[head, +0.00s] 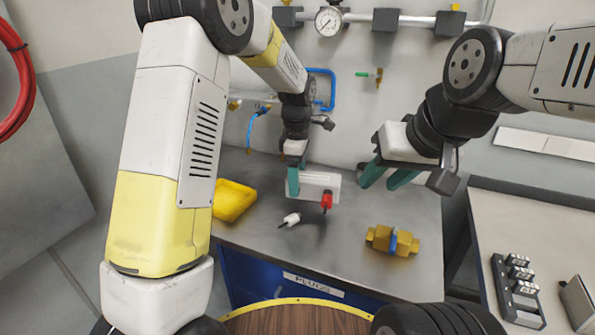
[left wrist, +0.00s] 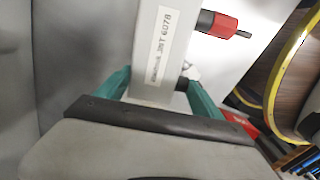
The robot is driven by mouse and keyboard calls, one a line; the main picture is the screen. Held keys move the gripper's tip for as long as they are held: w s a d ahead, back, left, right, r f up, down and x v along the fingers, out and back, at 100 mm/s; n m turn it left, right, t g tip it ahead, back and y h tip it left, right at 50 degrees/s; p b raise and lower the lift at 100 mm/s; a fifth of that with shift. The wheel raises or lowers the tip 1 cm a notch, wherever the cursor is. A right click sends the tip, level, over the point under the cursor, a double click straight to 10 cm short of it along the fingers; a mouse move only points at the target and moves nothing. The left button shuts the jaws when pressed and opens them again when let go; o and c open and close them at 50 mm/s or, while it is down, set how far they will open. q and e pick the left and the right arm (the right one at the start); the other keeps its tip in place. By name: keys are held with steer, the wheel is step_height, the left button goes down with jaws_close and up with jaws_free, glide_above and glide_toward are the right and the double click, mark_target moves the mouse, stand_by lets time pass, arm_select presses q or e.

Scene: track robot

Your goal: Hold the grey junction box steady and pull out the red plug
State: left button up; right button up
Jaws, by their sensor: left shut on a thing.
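The grey junction box (head: 318,183) is a pale block at the back of the grey bench. My left gripper (head: 293,181) is shut on its left end. In the left wrist view the box (left wrist: 172,45), with a printed label, sits between the teal fingers (left wrist: 160,95). The red plug (head: 327,202) is at the front right of the box; in the left wrist view the plug (left wrist: 222,25) sticks out from the box's side with a dark collar against it. My right gripper (head: 386,175) is open and empty, up and to the right of the box, apart from the plug.
A white plug (head: 290,219) lies loose on the bench (head: 340,250) before the box. A yellow tray (head: 233,201) is on the left, a brass fitting (head: 392,240) on the right. A wall pipe with a gauge (head: 328,21) runs behind. Bare bench lies between box and fitting.

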arm_select(q)
steer(key=shift+f, duration=2.45)
